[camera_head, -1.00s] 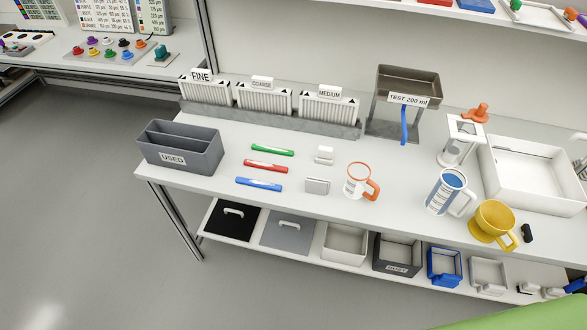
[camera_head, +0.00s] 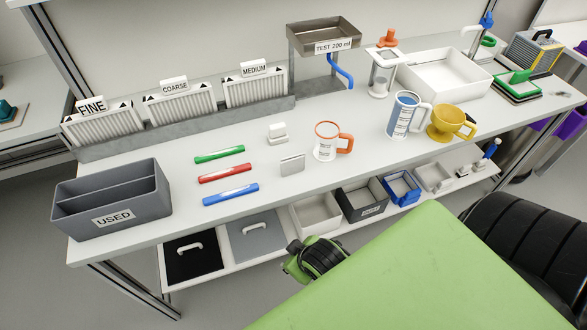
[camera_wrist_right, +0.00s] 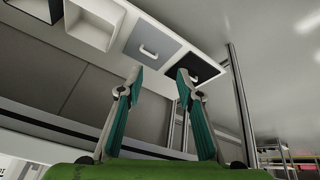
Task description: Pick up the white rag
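I cannot make out a white rag for certain in either view. My right gripper (camera_wrist_right: 160,82) shows in the right wrist view with its two teal-padded fingers spread apart and nothing between them. My left gripper is not in view. In the head view, green and black parts of my own body cover the lower right and hide part of the floor and shelf front.
The white bench (camera_head: 240,222) carries a grey USED bin (camera_head: 112,215), filter racks, coloured pens, an orange-handled mug (camera_head: 326,142), a blue jug (camera_head: 402,116), a yellow cup (camera_head: 447,122) and a white basin (camera_head: 445,75). Open bins line the lower shelf. Floor at left is clear.

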